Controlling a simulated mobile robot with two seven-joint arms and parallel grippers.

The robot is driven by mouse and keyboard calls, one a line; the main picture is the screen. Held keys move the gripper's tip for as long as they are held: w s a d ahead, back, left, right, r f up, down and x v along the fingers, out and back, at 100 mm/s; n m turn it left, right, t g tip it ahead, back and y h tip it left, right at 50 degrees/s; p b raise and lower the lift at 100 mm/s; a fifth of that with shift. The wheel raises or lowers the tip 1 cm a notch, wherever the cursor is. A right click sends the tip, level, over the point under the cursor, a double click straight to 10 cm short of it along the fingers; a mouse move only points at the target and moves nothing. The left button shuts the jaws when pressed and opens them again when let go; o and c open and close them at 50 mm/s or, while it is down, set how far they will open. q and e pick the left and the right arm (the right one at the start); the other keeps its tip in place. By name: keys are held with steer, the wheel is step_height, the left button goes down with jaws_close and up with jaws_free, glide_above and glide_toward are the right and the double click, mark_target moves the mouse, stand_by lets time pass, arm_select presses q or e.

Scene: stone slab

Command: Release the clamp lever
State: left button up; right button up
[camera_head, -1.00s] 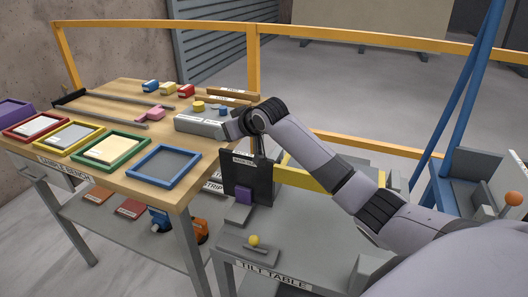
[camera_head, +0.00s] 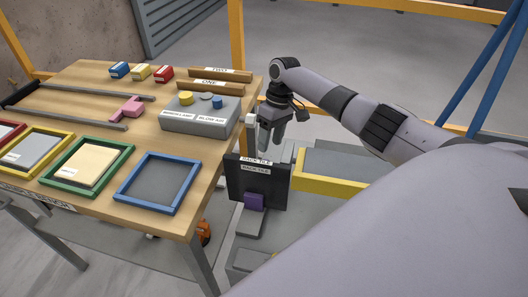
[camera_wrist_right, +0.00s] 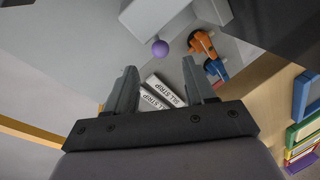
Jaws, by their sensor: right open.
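My right gripper (camera_head: 278,132) points down beside the bench's right edge, above and behind the black back tile (camera_head: 262,187). In the right wrist view its two fingers (camera_wrist_right: 160,85) are apart with nothing gripped. Two white labelled sill strips (camera_wrist_right: 162,92) show beyond and between the fingers. A purple knob (camera_wrist_right: 160,48) on a grey part lies ahead of the fingertips, apart from them. In the head view a purple block (camera_head: 254,201) is at the foot of the black tile. No part is labelled as the clamp lever, and I cannot tell which one it is. My left gripper is out of view.
A grey box with round knobs (camera_head: 201,113) sits on the wooden bench (camera_head: 95,150), left of the gripper. Several coloured frames, including a blue one (camera_head: 158,181), lie along its front. A yellow-edged tray (camera_head: 330,187) stands right of the tile. Orange and blue tools (camera_wrist_right: 212,62) show below.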

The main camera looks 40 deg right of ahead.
steer(key=x, duration=0.6)
steer(key=shift+f, duration=0.1)
steer(key=shift+c, duration=0.3)
jaws_close()
